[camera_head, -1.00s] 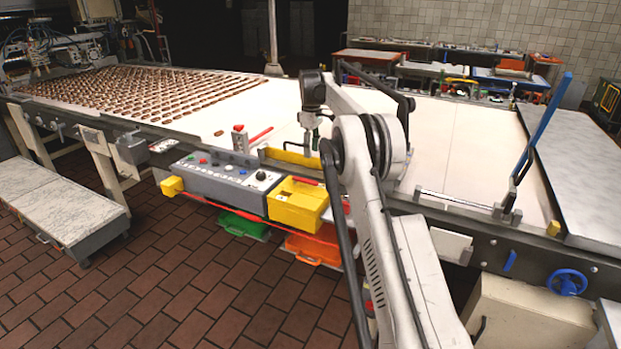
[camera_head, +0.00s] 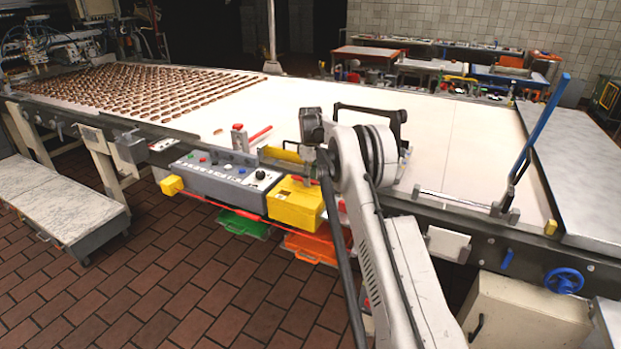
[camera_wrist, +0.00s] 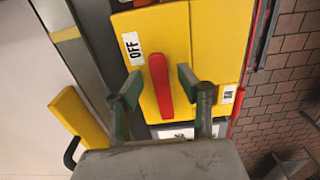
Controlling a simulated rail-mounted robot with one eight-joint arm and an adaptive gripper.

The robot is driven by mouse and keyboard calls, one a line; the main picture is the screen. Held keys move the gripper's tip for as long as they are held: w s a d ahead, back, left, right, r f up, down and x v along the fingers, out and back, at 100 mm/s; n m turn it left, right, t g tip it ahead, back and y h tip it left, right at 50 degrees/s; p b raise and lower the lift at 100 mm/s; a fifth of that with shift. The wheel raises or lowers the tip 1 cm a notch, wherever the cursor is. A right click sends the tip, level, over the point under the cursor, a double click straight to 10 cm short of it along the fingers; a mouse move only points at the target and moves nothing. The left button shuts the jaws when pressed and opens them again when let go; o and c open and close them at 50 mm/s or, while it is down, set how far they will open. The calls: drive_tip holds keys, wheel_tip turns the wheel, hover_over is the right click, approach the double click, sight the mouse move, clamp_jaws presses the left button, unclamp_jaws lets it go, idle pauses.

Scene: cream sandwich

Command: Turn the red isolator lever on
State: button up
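The red isolator lever (camera_wrist: 160,85) is on the front of a yellow box (camera_wrist: 206,40) in the wrist view. It stands nearly upright in that picture, with its upper end beside the white OFF label (camera_wrist: 131,48). A second small white label (camera_wrist: 228,95) is at the right; its lettering is hard to read. My gripper (camera_wrist: 158,84) is open, one finger on each side of the lever's lower part, with visible gaps. I cannot tell whether it touches.
A grey control panel (camera_head: 215,180) with buttons adjoins the box at left. A yellow bar (camera_wrist: 80,120) lies left of my gripper in the wrist view. Green (camera_head: 243,226) and orange (camera_head: 312,247) crates sit below. The white belt (camera_head: 440,145) is largely clear beyond.

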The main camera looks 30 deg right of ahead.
drive_tip(key=shift+c, duration=0.5)
clamp_jaws()
